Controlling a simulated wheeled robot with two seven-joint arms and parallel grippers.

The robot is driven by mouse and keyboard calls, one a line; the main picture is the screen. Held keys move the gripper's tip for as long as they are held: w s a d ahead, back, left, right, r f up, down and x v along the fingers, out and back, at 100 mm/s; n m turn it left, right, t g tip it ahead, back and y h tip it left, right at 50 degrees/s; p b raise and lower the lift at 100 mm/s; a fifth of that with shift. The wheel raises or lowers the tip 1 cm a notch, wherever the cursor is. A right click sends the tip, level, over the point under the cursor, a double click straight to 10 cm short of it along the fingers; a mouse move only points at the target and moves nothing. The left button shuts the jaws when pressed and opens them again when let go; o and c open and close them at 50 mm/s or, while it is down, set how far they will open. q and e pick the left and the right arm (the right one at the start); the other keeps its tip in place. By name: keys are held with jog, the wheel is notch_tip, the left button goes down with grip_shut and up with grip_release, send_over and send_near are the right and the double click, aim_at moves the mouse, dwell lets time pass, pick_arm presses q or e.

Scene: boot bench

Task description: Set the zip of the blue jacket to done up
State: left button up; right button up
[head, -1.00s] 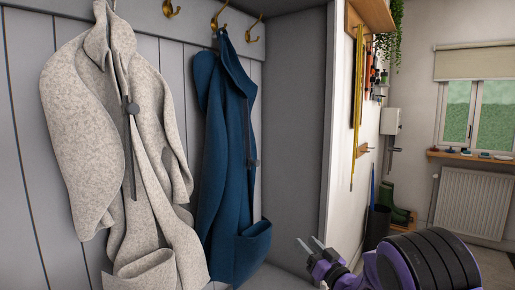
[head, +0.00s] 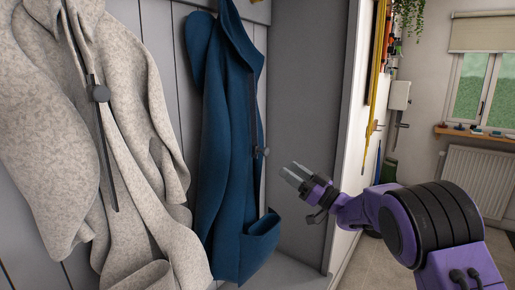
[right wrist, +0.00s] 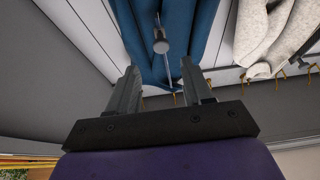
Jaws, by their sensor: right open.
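The blue jacket (head: 222,140) hangs on the panelled wall, right of the grey coat. Its dark zip runs down the front edge, with the grey zip slider (head: 261,151) about midway down the jacket. My right gripper (head: 290,174) is to the right of the slider, apart from it, with its jaws open and empty. In the right wrist view, the slider (right wrist: 161,42) shows beyond and roughly between the open fingers (right wrist: 160,80), against the blue cloth (right wrist: 205,30). Whether the zip's two sides are joined is too unclear to tell. My left gripper is out of view.
A speckled grey coat (head: 140,150) with its own dark zip hangs close on the left. The grey side panel (head: 310,90) of the bench stands behind my right gripper. Brass hooks (right wrist: 283,73) show in the right wrist view.

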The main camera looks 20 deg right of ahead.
aim_at(268, 153)
jog(key=p+x, duration=0.2)
jog(key=x, duration=0.1)
jog(key=r+x, duration=0.1)
jog(key=x, duration=0.1)
jog(key=shift+s+r+p, duration=0.1)
jog(key=shift+r+p, duration=0.1)
jog(key=shift+p, duration=0.2)
jog(key=x, duration=0.1)
jog(key=p+x, duration=0.1)
jog(key=x, duration=0.1)
jog(key=f+x, duration=0.1)
jog(key=x, duration=0.1)
jog(key=shift+w+a+r+p, duration=0.15)
jog(key=shift+w+a+p, duration=0.05)
jog(key=shift+w+p, duration=0.15)
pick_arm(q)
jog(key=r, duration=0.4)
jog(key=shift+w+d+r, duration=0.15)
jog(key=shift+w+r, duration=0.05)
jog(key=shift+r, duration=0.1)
pick_arm(e)
jog(key=shift+s+r, duration=0.1)
grip_shut()
